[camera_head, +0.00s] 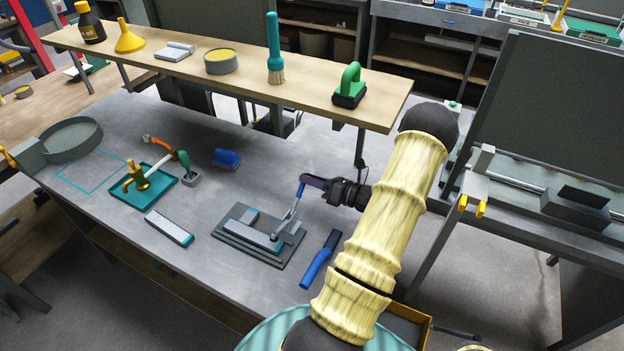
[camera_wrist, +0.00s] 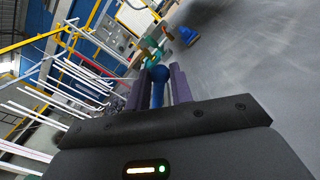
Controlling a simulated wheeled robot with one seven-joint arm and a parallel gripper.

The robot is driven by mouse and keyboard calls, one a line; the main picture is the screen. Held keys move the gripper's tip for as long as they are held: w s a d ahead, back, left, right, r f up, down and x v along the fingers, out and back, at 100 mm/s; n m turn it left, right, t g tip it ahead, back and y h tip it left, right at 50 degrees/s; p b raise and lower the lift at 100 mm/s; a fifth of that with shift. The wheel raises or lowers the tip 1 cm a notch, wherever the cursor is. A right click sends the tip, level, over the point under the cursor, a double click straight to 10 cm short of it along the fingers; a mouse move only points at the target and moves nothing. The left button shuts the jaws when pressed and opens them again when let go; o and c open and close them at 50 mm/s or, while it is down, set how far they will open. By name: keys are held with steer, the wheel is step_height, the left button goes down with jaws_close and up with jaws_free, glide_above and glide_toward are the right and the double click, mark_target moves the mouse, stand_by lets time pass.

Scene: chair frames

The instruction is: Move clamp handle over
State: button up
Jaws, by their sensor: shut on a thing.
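The clamp (camera_head: 282,232) is a grey toggle clamp with a raised lever, mounted on a grey base plate (camera_head: 232,247) on the workbench. Its blue clamp handle (camera_head: 301,188) points up from the lever and leans to the right. My gripper (camera_head: 306,182) is at the upper end of the handle and shut on it. In the wrist view the blue handle (camera_wrist: 159,85) sits between the two dark purple fingers of my gripper (camera_wrist: 160,90). A grey bar with a teal end (camera_head: 260,238) lies on the base plate beside the clamp.
A blue-handled tool (camera_head: 320,260) lies right of the base plate. A loose grey bar (camera_head: 169,228) and a teal tray (camera_head: 151,183) with tools are to the left. A blue block (camera_head: 227,158) is behind. A wooden shelf (camera_head: 300,88) overhangs the bench's back.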

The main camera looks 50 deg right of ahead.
steer(key=shift+s+a+r+p, duration=0.15)
steer(key=shift+a+r+p, duration=0.45)
steer(key=shift+s+a+r+p, duration=0.15)
steer(key=shift+a+r+p, duration=0.4)
steer(key=shift+p, duration=0.05)
steer(key=shift+s+a+r+p, duration=0.2)
steer(key=shift+a+r+p, duration=0.3)
steer(key=shift+a, duration=0.2)
steer(key=shift+s+a+r+p, duration=0.2)
steer(key=shift+a+p, duration=0.25)
steer(key=shift+a, duration=0.25)
